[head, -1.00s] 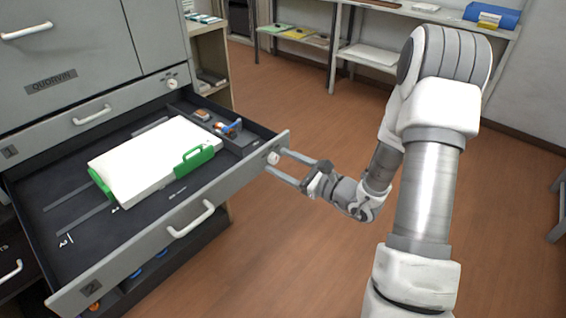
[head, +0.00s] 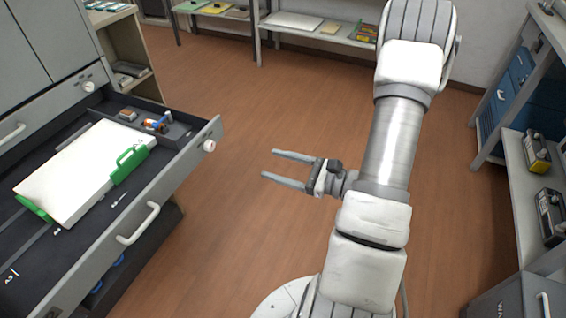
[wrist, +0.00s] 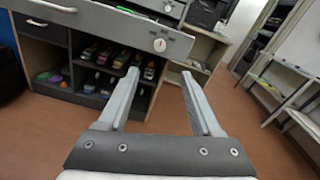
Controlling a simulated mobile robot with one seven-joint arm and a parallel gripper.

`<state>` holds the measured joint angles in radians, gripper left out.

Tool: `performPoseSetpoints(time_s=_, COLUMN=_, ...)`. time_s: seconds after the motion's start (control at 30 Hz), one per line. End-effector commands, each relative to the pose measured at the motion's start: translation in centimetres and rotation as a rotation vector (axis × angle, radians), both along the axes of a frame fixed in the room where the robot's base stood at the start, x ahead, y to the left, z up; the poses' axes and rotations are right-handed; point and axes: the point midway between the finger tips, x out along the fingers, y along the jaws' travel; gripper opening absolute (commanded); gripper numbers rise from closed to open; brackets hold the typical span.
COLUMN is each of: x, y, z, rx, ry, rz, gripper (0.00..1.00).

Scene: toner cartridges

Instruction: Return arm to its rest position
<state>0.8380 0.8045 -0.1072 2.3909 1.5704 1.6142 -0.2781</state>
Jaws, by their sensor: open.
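My gripper (head: 272,165) is open and empty in the head view. It hangs over bare floor, to the right of the pulled-out drawer and apart from its knob (head: 209,146). My arm folds down from the upper right of that view. In the wrist view my gripper (wrist: 160,78) shows two spread fingers with nothing between them. The drawer front (wrist: 135,28) is beyond them, with its knob at its right end.
The open drawer (head: 165,191) holds a white block with green handles (head: 85,170). Shelves with toner cartridges (head: 551,215) stand on the right. A low shelf (head: 320,30) runs along the back wall. The floor (head: 225,235) between is clear.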

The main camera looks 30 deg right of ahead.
Motion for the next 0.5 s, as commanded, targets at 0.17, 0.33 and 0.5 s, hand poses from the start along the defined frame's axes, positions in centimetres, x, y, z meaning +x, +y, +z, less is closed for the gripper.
performPoseSetpoints(time_s=0.17, x=-0.93, y=-0.68, z=0.01, rx=-0.001, ry=0.001, rz=0.000, gripper=0.66)
performPoseSetpoints(time_s=0.33, x=-1.00, y=-0.72, z=-0.02, rx=-0.001, ry=0.001, rz=0.001, gripper=0.66)
performPoseSetpoints(time_s=0.5, x=-0.98, y=-0.72, z=-0.01, rx=-0.001, ry=0.001, rz=0.000, gripper=0.66)
